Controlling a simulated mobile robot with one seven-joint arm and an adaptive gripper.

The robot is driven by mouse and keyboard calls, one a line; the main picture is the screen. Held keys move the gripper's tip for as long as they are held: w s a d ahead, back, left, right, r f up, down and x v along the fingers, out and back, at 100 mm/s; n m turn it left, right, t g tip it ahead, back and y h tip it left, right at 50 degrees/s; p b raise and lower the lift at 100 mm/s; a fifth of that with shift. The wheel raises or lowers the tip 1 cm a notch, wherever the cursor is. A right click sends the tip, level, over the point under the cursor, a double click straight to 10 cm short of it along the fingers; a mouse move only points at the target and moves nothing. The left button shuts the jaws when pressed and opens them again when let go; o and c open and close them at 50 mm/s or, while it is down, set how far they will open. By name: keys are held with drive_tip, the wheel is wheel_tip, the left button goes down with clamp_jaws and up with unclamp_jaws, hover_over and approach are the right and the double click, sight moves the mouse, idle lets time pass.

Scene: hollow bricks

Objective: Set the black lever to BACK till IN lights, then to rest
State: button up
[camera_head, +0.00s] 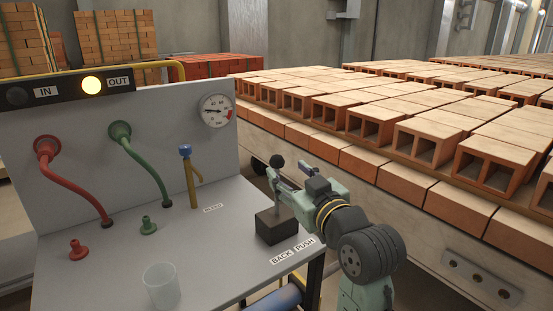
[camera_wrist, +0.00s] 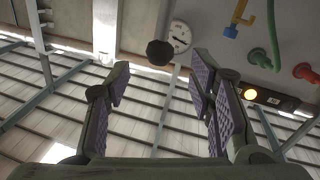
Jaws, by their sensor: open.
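The black lever has a round black knob (camera_head: 277,161) above a dark box base (camera_head: 270,226) on the grey bench, by the BACK and PUSH labels (camera_head: 292,250). My gripper (camera_head: 283,185) is open close to the lever, just below knob height. In the wrist view the knob (camera_wrist: 160,54) shows between and beyond the fingertips of my gripper (camera_wrist: 160,75), with clear gaps on both sides. The shaft is partly hidden by my fingers. The IN lamp (camera_head: 17,96) is dark. The OUT lamp (camera_head: 91,84) glows yellow.
A clear cup (camera_head: 162,286) stands at the bench front. A blue-topped yellow valve (camera_head: 189,172), red hose (camera_head: 72,183) and green hose (camera_head: 146,162) are left of the lever. A gauge (camera_head: 216,111) is on the panel. Hollow bricks (camera_head: 425,144) fill the conveyor at right.

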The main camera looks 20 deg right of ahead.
sight(280, 164)
drive_tip(key=w, duration=0.2)
drive_tip(key=w+p, duration=0.1)
drive_tip(key=w, duration=0.1)
drive_tip(key=w+a, duration=0.1)
drive_tip(key=w, duration=0.2)
drive_tip(key=shift+w, duration=0.1)
drive_tip(key=shift+c, duration=0.4)
clamp_jaws()
idle(0.3)
